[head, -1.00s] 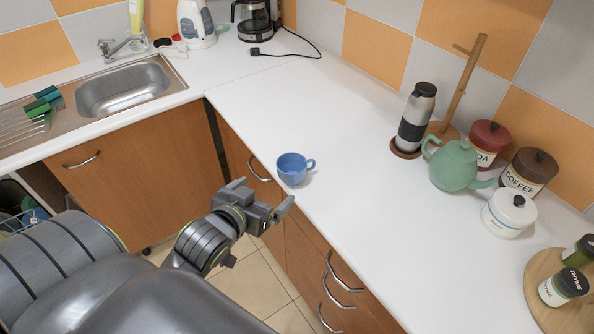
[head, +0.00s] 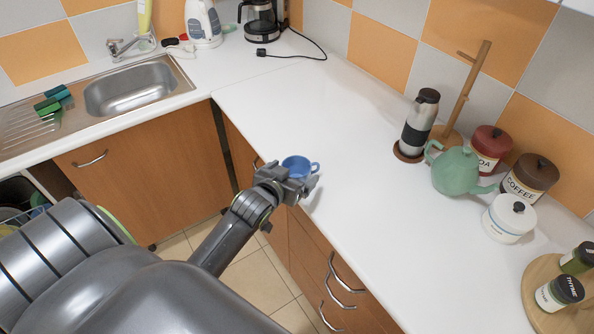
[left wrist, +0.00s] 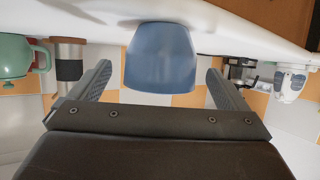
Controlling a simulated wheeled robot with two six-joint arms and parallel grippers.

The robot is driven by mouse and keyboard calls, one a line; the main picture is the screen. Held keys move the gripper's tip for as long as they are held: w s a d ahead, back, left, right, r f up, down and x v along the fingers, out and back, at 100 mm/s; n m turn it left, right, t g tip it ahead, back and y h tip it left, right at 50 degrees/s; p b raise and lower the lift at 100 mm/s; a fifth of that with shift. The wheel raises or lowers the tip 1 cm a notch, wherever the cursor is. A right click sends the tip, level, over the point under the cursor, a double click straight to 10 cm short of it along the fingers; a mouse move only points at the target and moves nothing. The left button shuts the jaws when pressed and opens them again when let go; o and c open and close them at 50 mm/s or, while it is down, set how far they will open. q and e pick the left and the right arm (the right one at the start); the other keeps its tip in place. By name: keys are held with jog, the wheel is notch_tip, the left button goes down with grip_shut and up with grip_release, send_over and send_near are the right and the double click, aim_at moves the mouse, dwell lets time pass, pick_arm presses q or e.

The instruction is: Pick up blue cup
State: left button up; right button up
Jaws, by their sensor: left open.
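The blue cup (head: 297,163) stands upright on the white counter near its front edge, its handle toward the right. My left gripper (head: 296,188) is at the counter edge just in front of the cup and hides its lower part in the head view. In the left wrist view, the blue cup (left wrist: 161,58) appears upside down, centred between the two spread fingers of my left gripper (left wrist: 160,88). The jaws are open and a gap shows on each side of the cup. My right gripper is not in view.
A green teapot (head: 457,171), a steel flask (head: 417,124) and several canisters stand along the wall at right. A wooden board (head: 530,300) with spice jars is at lower right. The sink (head: 140,88) is at left. The counter around the cup is clear.

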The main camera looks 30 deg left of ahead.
aim_at(301, 173)
pick_arm(q)
jog(key=shift+x, duration=1.4)
jog(key=shift+r, duration=0.1)
jog(key=c, duration=1.2)
